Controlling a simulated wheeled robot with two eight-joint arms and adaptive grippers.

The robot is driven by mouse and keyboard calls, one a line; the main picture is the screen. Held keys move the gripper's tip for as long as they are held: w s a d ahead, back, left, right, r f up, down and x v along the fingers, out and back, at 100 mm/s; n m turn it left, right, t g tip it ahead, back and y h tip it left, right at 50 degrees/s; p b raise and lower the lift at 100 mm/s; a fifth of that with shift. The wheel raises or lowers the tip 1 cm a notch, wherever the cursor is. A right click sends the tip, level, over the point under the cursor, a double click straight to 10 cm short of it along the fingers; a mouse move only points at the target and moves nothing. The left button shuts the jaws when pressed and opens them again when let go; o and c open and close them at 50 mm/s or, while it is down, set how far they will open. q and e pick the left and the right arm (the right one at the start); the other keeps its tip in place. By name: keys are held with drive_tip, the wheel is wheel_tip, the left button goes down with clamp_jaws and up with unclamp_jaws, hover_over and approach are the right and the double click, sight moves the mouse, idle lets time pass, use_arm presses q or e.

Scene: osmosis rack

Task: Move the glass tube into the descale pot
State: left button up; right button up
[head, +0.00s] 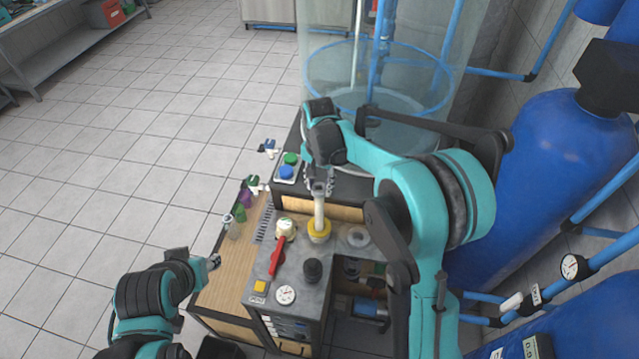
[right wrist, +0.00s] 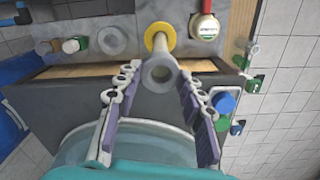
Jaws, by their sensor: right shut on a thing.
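A pale, upright glass tube (head: 319,210) stands at a yellow ring (head: 319,231) on the grey bench top. My right gripper (head: 319,184) is shut around the upper part of the tube. In the right wrist view, the tube's open grey end (right wrist: 160,73) lies between the fingers of my right gripper (right wrist: 155,105), with the yellow ring (right wrist: 158,37) beyond it. I cannot tell whether the lower end sits inside the ring. A grey ring-shaped opening (head: 358,237), possibly the descale pot, is to the ring's right. My left gripper (head: 213,262) is low at left, apart from the tube.
A white cap (head: 286,227), red lever (head: 277,257), black knob (head: 312,270) and gauge (head: 286,295) crowd the bench top near the tube. Small coloured vessels (head: 242,205) stand on the wooden surface at left. A clear tank (head: 380,75) stands behind; a blue cylinder (head: 560,170) stands right.

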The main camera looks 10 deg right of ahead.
drive_tip(key=b, duration=0.6)
hover_over(320, 215)
drive_tip(key=w, duration=0.2)
drive_tip(key=shift+s+f, duration=0.15)
drive_tip(key=shift+f, duration=3.65)
drive_tip(key=shift+f+b, duration=2.9)
drive_tip(key=shift+f, duration=0.95)
drive_tip(key=shift+f, duration=0.15)
drive_tip(key=shift+f+b, duration=1.2)
drive_tip(key=shift+f, duration=0.05)
drive_tip(key=o, duration=1.3)
drive_tip(key=shift+o, duration=0.2)
